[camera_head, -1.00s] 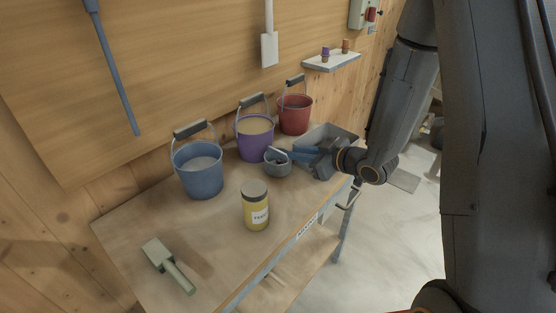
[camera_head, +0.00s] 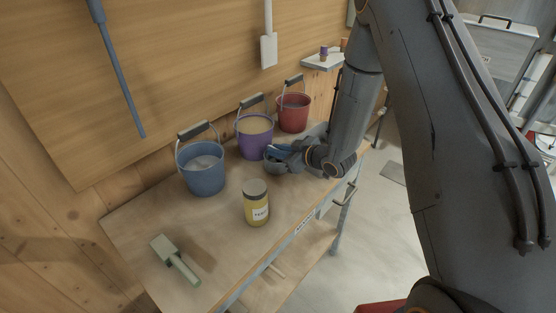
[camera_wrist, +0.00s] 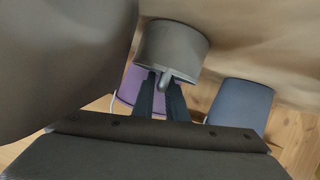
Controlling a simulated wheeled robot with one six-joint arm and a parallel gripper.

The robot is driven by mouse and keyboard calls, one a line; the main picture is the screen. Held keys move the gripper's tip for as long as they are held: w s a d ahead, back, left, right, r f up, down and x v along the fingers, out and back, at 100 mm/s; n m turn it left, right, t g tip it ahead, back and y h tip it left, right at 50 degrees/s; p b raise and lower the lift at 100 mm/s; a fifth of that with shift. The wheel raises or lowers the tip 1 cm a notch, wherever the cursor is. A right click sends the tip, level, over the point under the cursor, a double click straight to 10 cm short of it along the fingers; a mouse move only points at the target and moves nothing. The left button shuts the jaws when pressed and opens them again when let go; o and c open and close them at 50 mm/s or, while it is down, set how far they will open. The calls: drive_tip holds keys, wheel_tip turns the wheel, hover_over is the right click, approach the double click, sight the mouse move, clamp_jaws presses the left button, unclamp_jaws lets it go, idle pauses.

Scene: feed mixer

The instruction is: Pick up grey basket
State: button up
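A small grey round basket-like vessel (camera_head: 273,166) stands on the bench in front of the purple bucket. It also shows in the wrist view (camera_wrist: 172,42), with a short handle pointing at my gripper. My gripper (camera_wrist: 164,80) is open, its two dark fingers apart with the handle between their tips. Whether they touch it, I cannot tell. In the head view my gripper (camera_head: 279,150) is beside the vessel's right side, and partly hides it. A larger grey open bin (camera_head: 318,130) stands behind my arm, mostly hidden.
Blue (camera_head: 203,178), purple (camera_head: 255,146) and red (camera_head: 293,118) buckets with raised handles stand along the wall. A small shelf (camera_head: 322,62) is at the back.

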drive_tip(key=shift+c, duration=0.3)
clamp_jaws()
drive_tip(key=shift+r, duration=0.1)
